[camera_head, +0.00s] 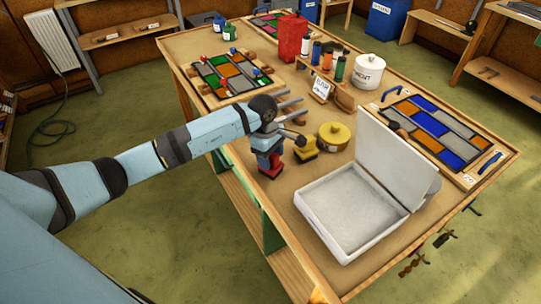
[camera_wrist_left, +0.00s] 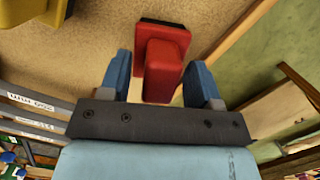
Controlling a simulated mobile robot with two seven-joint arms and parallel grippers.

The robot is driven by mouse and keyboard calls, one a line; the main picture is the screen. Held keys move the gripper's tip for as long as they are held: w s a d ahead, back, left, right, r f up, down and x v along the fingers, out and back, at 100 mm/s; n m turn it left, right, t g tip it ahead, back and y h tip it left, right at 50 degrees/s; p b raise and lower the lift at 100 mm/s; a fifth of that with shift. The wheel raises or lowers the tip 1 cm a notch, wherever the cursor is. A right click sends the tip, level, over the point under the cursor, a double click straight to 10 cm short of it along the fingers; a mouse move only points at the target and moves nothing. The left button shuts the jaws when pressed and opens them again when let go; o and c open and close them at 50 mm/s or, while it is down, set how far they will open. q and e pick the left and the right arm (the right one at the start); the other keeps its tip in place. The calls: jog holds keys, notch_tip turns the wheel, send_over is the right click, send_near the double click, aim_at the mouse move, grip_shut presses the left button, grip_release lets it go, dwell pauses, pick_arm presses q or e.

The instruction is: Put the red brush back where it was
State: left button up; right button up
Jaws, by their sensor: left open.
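The red brush (camera_head: 271,165) stands on the worktable near its left edge, with a dark base at the bottom. In the left wrist view the red brush (camera_wrist_left: 161,62) has its red handle between my two blue fingers, with a visible gap on each side. My left gripper (camera_head: 268,151) reaches down over the brush from above; in the left wrist view the gripper (camera_wrist_left: 159,68) is open. The brush's base appears to rest on the table. My right gripper is in neither view.
A yellow brush (camera_head: 304,149) and a round yellow tin (camera_head: 334,137) stand close to the right. An open white box (camera_head: 349,245) lies nearer the front.

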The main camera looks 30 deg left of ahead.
pick_arm(q)
notch_tip(320, 180, up, 12)
jog(key=a+b, duration=0.1)
jog(key=shift+w+a+b, duration=0.15)
jog(key=shift+a+b, duration=0.15)
jog(key=shift+a, duration=0.1)
dwell(0.3)
